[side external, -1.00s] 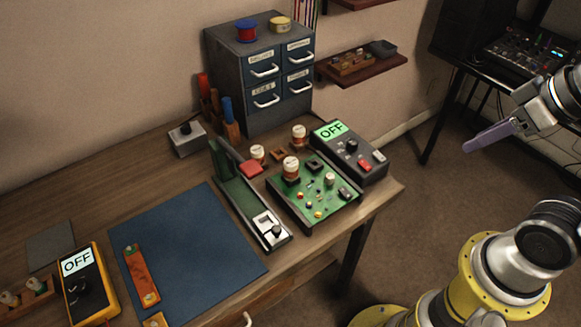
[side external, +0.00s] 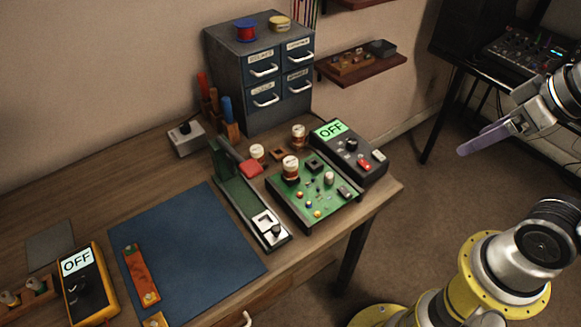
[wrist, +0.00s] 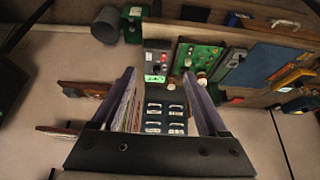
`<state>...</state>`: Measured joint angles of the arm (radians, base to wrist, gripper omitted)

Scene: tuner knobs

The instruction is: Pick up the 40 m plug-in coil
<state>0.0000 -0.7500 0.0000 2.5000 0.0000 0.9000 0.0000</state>
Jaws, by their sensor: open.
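Several coils with white tops and brown-orange bodies stand at the right end of the bench. One coil (side external: 290,168) is on the green circuit board (side external: 340,205); another coil (side external: 257,152) stands behind the board's left side, and a third coil (side external: 299,136) stands by the grey meter. Their labels are too small to read, so I cannot tell which is the 40 m one. My gripper (side external: 465,149) hangs in the air right of the bench, well apart from the coils. In the wrist view my gripper (wrist: 158,75) is open, with nothing between its purple fingers.
A grey meter (side external: 350,150) reading OFF stands beside the board. A drawer cabinet (side external: 225,80) is behind, and a narrow green fixture (side external: 240,200) is left of the board. The blue mat (side external: 190,260) is mostly clear. Wall shelves (side external: 365,68) are at the back.

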